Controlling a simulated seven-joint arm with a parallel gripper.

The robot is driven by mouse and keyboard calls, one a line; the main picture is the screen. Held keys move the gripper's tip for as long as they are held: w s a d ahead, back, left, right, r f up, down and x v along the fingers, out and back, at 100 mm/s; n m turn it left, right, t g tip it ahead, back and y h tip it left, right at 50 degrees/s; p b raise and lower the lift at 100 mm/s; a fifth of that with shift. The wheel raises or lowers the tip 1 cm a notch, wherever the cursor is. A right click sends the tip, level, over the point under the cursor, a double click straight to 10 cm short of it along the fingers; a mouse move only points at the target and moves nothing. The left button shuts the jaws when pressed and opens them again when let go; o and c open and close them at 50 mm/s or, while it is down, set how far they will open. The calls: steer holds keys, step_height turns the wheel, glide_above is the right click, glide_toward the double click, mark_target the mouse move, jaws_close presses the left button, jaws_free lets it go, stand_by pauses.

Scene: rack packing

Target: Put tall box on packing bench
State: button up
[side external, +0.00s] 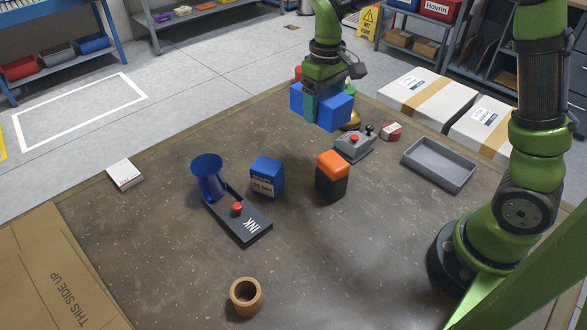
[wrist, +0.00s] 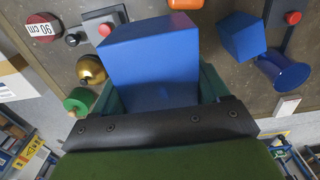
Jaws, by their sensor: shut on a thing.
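My gripper (side external: 311,106) is shut on a blue box (side external: 336,112) and holds it above the far part of the brown bench top (side external: 165,240). The box sticks out on both sides of the teal fingers. In the wrist view the box (wrist: 152,60) fills the middle between the fingers, and its far side is hidden. In the side view it looks clear of the surface, but the exact gap cannot be told. A smaller blue box with a label (side external: 266,178) stands on the bench, and an orange-topped black box (side external: 332,177) stands beside it.
A blue flared cup (side external: 207,172) stands at a black button unit (side external: 245,226). A grey button box (side external: 354,146), a red round item (side external: 391,131), a grey tray (side external: 443,166) and a gold item (wrist: 90,70) lie near the gripper. The left bench is fairly clear.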

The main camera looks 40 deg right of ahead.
glide_above(275, 145)
step_height(275, 145, down, 5)
steer(key=shift+w+f, duration=0.1)
steer(key=shift+f, duration=4.5)
steer(key=shift+f, duration=0.1)
steer(key=o, duration=1.4)
steer(key=shift+f, duration=0.1)
